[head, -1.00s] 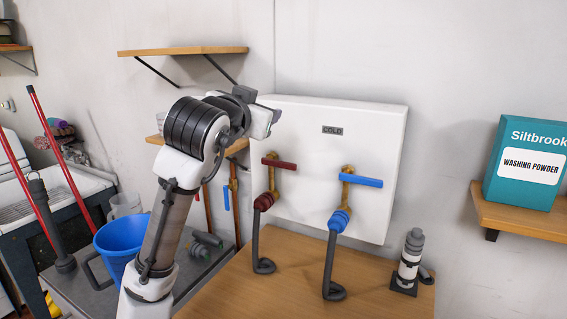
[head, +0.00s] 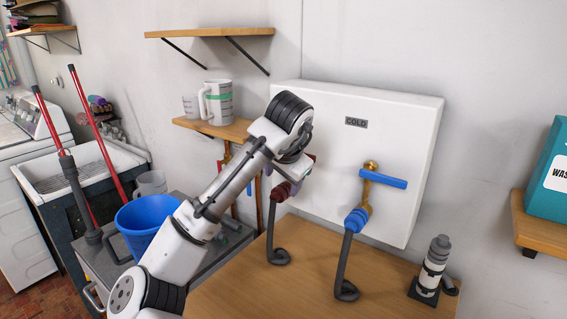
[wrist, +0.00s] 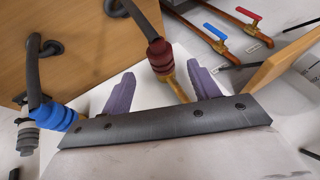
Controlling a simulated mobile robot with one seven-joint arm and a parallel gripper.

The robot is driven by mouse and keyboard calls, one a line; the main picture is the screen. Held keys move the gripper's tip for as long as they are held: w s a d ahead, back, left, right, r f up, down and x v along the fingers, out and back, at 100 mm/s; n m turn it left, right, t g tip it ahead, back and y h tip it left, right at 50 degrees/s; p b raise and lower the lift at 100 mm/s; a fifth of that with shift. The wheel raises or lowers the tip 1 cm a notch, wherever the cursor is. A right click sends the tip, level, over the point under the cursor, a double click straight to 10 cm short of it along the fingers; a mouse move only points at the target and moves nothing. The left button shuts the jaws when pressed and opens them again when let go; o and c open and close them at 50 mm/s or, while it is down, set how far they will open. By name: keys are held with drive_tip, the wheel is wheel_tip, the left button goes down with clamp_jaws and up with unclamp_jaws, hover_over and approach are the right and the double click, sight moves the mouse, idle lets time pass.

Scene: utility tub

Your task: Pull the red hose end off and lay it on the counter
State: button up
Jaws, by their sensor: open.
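In the wrist view the red collar (wrist: 160,55) is on the brass pipe, ahead of and between my fingertips. My gripper (wrist: 163,86) is open, with a purple finger on either side of the brass pipe; I see no contact. In the head view my arm hides most of the gripper and the left tap's handle. The wooden counter (head: 310,290) lies below, with bare room.
A blue hose end (head: 356,219) is on the right tap, under a blue handle (head: 383,179). The white box (head: 420,150) is behind the taps. A grey-and-white bottle-like item (head: 433,268) stands at the counter's right. A blue bucket (head: 148,222) is to the left.

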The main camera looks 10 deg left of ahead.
sight(280, 190)
drive_tip(key=p+x, duration=0.1)
drive_tip(key=x, duration=0.5)
drive_tip(key=shift+w+f, duration=0.2)
drive_tip(key=shift+f, duration=0.1)
drive_tip(key=shift+a, duration=0.1)
drive_tip(key=c, duration=1.1)
